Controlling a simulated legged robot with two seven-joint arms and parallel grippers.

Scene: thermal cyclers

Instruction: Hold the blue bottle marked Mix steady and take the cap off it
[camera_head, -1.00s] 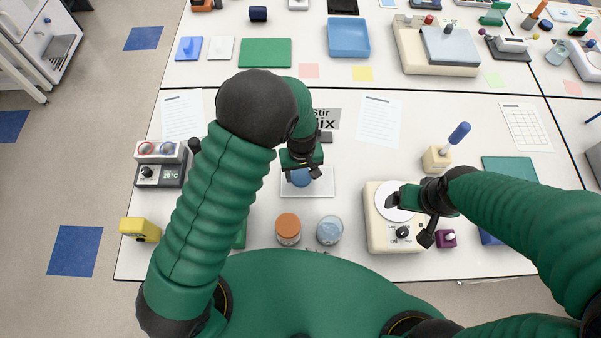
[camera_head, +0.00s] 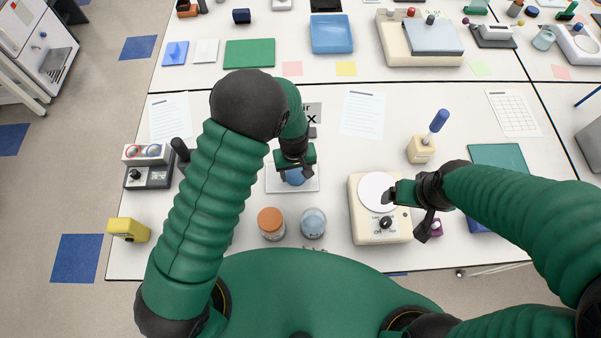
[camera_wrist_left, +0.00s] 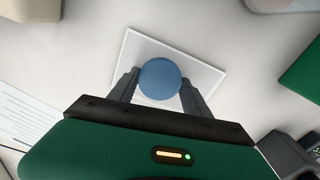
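The blue bottle shows as a round blue top (camera_wrist_left: 160,78) in the left wrist view, above a white square tray (camera_wrist_left: 205,75). In the head view, the blue top (camera_head: 294,177) shows just below my left gripper (camera_head: 296,168). The left gripper's two fingers (camera_wrist_left: 160,88) lie against opposite sides of it and look shut on it. The cap is still on top, as far as I can tell. The mark on the bottle is hidden. My right gripper (camera_head: 408,212) is open and empty, with its fingers spread over the right side of the cream hot plate (camera_head: 362,225).
An orange-topped jar (camera_head: 271,223) and a pale blue-topped jar (camera_head: 313,222) stand in front of the tray. A cream block with a blue-handled tool (camera_head: 421,150) stands behind the right gripper. A control box (camera_head: 148,176) and a yellow block (camera_head: 128,230) are at left.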

